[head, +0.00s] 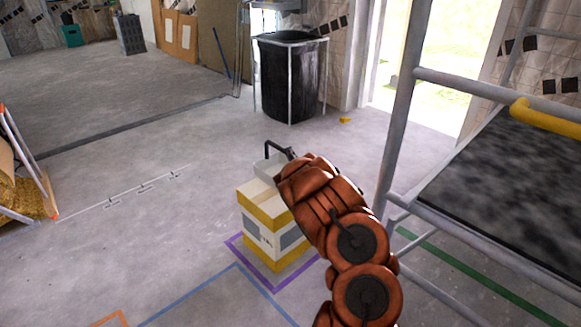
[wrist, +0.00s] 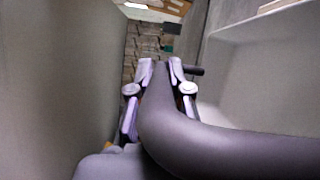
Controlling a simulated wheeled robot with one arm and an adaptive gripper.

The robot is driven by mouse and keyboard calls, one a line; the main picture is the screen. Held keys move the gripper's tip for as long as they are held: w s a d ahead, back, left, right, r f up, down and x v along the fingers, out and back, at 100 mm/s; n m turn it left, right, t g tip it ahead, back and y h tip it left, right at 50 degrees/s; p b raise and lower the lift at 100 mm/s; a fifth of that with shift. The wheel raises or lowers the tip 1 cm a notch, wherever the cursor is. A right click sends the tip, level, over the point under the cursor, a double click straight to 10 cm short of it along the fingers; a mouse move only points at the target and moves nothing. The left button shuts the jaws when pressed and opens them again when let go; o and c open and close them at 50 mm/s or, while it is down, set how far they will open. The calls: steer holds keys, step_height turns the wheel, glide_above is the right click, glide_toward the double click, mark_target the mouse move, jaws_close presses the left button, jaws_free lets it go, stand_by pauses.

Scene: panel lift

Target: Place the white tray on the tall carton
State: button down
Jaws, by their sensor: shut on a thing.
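The white and yellow tall carton (head: 257,228) stands on the floor in a purple taped outline, partly behind my arm. The white tray (head: 268,168) shows at the carton's top, at its far side, with a dark bar handle (head: 276,146) rising above it. I cannot tell whether the tray rests on the carton or hangs just above it. In the wrist view my gripper (wrist: 160,68) is shut on the dark handle (wrist: 190,138), and the pale tray wall (wrist: 265,70) is at the right. My arm hides the gripper in the head view.
A metal scaffold frame (head: 397,110) with a dark platform (head: 510,180) stands close on the right. A black bin (head: 290,80) is at the back. Blue, orange and green tape lines mark the floor. The floor left of the carton is clear.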

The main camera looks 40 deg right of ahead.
steer(key=shift+f+b, duration=0.45)
steer(key=shift+f, duration=1.4)
steer(key=c, duration=1.1)
jaws_free()
steer(key=shift+s+a, duration=0.25)
steer(key=shift+s, duration=0.35)
steer(key=r+p+v, duration=0.1)
steer(key=p+v, duration=0.2)
steer(key=v, duration=0.7)
steer(key=shift+s+a+f, duration=0.25)
steer(key=shift+f, duration=0.15)
